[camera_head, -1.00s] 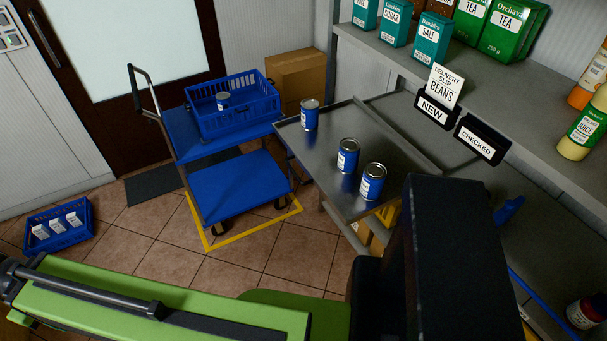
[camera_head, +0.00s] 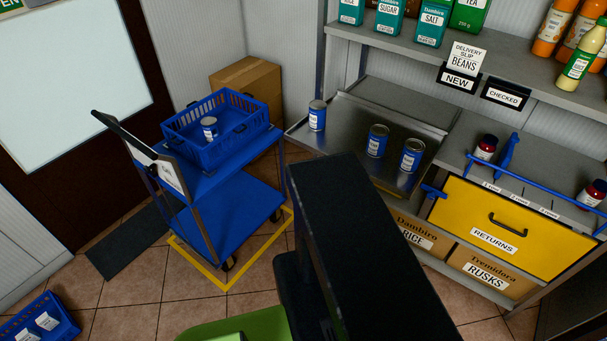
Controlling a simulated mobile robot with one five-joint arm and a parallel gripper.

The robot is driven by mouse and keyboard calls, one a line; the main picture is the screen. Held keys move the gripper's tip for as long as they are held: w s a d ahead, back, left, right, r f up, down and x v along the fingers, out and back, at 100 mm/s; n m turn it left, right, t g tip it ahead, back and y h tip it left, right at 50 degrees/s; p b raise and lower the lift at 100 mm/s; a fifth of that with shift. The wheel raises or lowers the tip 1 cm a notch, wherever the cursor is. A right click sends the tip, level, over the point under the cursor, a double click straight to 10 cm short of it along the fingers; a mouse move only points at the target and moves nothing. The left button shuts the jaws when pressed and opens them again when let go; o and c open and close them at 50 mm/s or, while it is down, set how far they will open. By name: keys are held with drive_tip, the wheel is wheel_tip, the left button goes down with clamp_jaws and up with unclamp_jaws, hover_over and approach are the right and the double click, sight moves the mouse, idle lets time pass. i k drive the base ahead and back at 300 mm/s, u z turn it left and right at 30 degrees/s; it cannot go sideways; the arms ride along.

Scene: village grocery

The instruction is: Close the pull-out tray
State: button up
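The pull-out tray (camera_head: 345,140) is a grey metal tray standing out from the shelf unit in the middle of the view. Three blue-labelled cans stand upright on it: one can (camera_head: 317,116) at its left, a second can (camera_head: 377,141) and a third can (camera_head: 411,155) to the right. A dark part of my arm rises in front and hides part of the tray's near side. My gripper's fingers do not show.
A blue cart (camera_head: 235,205) with a blue crate (camera_head: 225,135) holding a can stands left of the tray. A yellow drawer (camera_head: 470,215) marked RETURNS is at right, with a blue rail above it. A cardboard box (camera_head: 247,85) stands behind the cart. A blue crate (camera_head: 65,315) lies on the floor.

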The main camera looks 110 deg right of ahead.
sight(350, 118)
drive_tip(key=z, duration=0.3)
drive_tip(key=i, duration=0.2)
drive_tip(key=z, duration=5.5)
drive_tip(key=i, duration=0.1)
drive_tip(key=u, duration=2.45)
drive_tip(key=k, duration=0.15)
drive_tip(key=u, duration=5.35)
drive_tip(key=k, duration=1.05)
drive_tip(key=u, duration=5.75)
